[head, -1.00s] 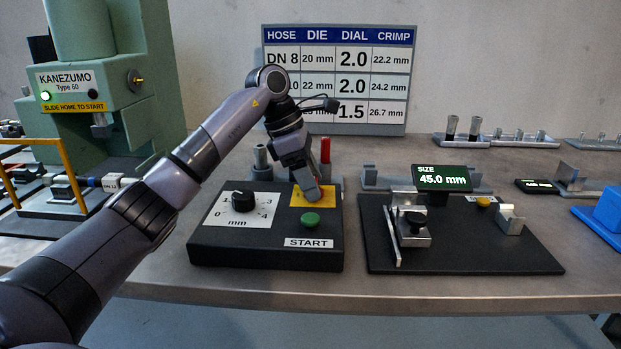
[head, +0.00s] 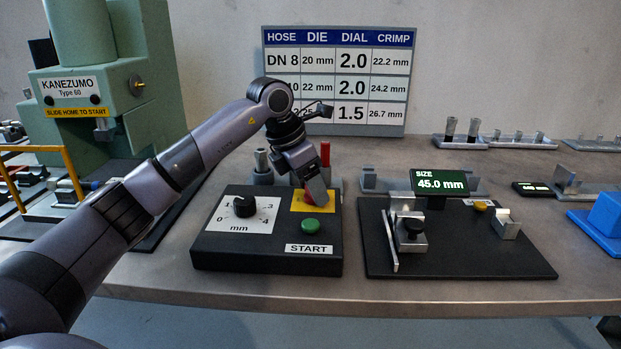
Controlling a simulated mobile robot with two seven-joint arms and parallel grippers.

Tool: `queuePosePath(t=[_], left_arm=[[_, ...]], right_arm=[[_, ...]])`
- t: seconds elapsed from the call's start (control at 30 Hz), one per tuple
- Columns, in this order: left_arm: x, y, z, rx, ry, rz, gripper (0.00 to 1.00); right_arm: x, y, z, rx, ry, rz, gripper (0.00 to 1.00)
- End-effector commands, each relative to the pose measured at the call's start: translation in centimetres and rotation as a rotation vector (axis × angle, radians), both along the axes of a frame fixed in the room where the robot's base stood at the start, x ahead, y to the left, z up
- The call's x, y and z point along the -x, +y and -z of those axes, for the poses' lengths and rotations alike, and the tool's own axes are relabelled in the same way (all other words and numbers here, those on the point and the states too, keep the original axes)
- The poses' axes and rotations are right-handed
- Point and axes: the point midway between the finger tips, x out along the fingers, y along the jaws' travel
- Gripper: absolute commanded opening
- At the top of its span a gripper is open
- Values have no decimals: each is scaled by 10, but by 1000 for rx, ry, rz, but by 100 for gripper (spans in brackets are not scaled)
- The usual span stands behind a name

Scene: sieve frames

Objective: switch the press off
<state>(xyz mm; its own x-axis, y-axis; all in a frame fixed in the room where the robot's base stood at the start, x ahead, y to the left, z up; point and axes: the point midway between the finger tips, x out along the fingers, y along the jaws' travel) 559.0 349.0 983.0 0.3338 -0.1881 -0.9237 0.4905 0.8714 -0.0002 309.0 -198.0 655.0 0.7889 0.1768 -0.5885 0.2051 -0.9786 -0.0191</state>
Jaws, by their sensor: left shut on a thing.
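The green press (head: 100,130), marked KANEZUMO Type 60, stands at the left, and both small lamps on its front look dark. The black control box (head: 225,258) sits on the bench with a dial (head: 240,206), a green START button (head: 311,226) and a yellow plate (head: 328,207). A red button (head: 307,197) shows on the yellow plate, mostly hidden by my left gripper (head: 319,199). My left gripper points down over the plate and is shut on the red button. My right gripper is not in view.
A gauge on a black base (head: 460,258) with a display reading 45.0 mm stands right of the control box. Grey and red posts (head: 325,155) stand behind the box. A chart board (head: 390,115) stands at the back. Bare bench runs along the front edge.

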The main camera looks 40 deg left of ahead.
Motion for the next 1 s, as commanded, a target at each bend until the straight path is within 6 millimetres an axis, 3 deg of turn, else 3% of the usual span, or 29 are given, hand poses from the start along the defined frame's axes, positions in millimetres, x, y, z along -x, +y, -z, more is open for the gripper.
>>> queuePosePath(t=[1.0], left_arm=[[0,-6,0,-2,0,-910,31]], right_arm=[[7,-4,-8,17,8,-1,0]])
